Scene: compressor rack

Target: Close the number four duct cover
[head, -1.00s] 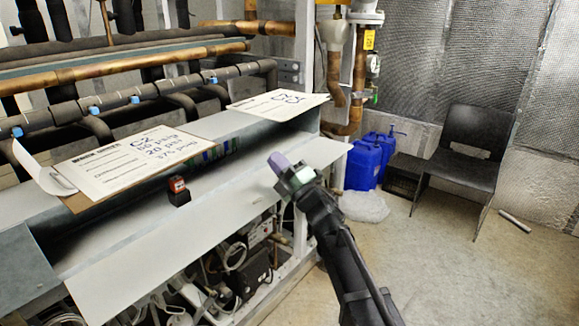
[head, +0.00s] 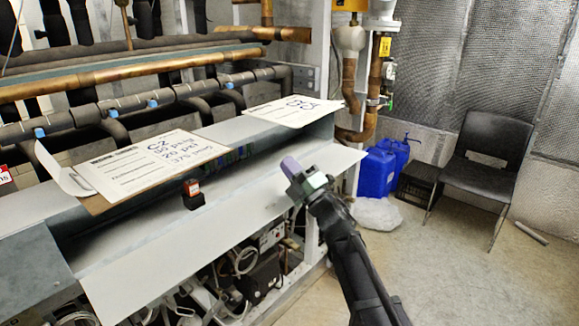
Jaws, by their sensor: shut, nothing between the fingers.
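The duct cover (head: 240,221) is a long pale grey metal flap, hanging open and sloping outward from the front of a grey duct (head: 230,129). No number four marking is legible on it. The duct's inside shows as a dark gap behind the cover, with coloured wires near the middle. My gripper (head: 292,170), with purplish fingertips, is shut and empty. It appears over the right part of the cover; whether it touches the cover cannot be told.
A small black and orange device (head: 193,194) stands at the cover's inner edge. Handwritten cardboard signs (head: 150,160) lie on the duct top. Copper pipes (head: 130,73) run behind. Blue jugs (head: 377,172) and a black chair (head: 487,165) stand right. Floor at front right is clear.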

